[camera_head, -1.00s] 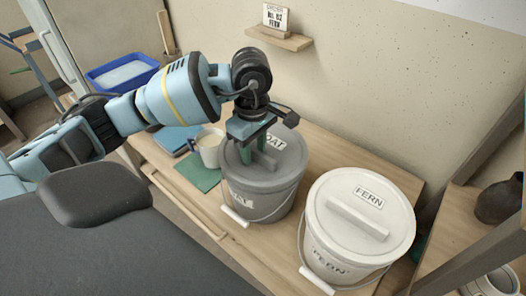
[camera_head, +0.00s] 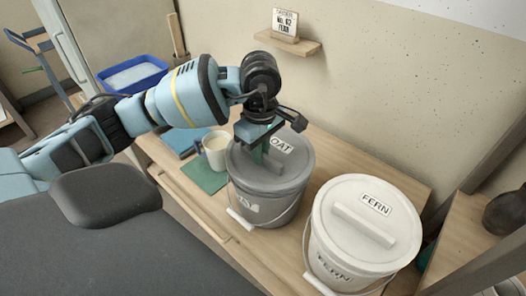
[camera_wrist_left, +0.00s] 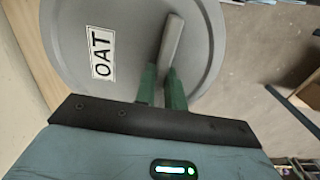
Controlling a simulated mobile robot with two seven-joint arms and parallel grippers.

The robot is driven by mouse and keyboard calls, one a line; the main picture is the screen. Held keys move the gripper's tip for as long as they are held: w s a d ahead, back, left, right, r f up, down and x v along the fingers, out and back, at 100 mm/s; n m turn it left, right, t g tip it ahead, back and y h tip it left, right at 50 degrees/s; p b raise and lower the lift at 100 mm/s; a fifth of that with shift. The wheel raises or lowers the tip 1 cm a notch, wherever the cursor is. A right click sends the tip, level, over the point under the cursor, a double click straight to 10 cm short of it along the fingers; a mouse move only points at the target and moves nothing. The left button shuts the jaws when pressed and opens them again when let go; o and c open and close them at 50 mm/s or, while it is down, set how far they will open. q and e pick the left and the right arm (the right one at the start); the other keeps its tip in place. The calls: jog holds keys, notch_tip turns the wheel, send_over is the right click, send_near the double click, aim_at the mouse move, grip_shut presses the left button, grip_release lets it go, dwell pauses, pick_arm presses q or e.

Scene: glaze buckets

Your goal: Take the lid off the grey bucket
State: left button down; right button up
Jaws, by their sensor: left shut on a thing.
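The grey bucket (camera_head: 268,208) stands on the wooden bench, with an OAT label on its side and a wire handle with a white grip. Its grey lid (camera_head: 298,165) covers the top, with an OAT label and a raised bar handle. I see no clear gap between lid and bucket. My left gripper (camera_head: 268,155) comes down from above and is shut on the lid's bar handle. In the left wrist view, the green fingers (camera_wrist_left: 162,85) sit on either side of the bar (camera_wrist_left: 172,42) on the lid (camera_wrist_left: 130,75). My right gripper is not in view.
A white FERN bucket (camera_head: 335,262) with its lid on stands close at the right. A small wall shelf (camera_head: 288,43) holds an order card (camera_head: 285,22).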

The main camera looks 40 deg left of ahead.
pick_arm(q)
jog(key=shift+r, duration=0.45)
jog(key=r, duration=0.1)
jog(key=s+r, duration=0.1)
jog(key=shift+r, duration=0.4)
jog(key=s+a+r+b, duration=0.1)
jog(key=s+b, duration=0.1)
jog(key=s, duration=1.3)
jog(key=shift+r, duration=0.25)
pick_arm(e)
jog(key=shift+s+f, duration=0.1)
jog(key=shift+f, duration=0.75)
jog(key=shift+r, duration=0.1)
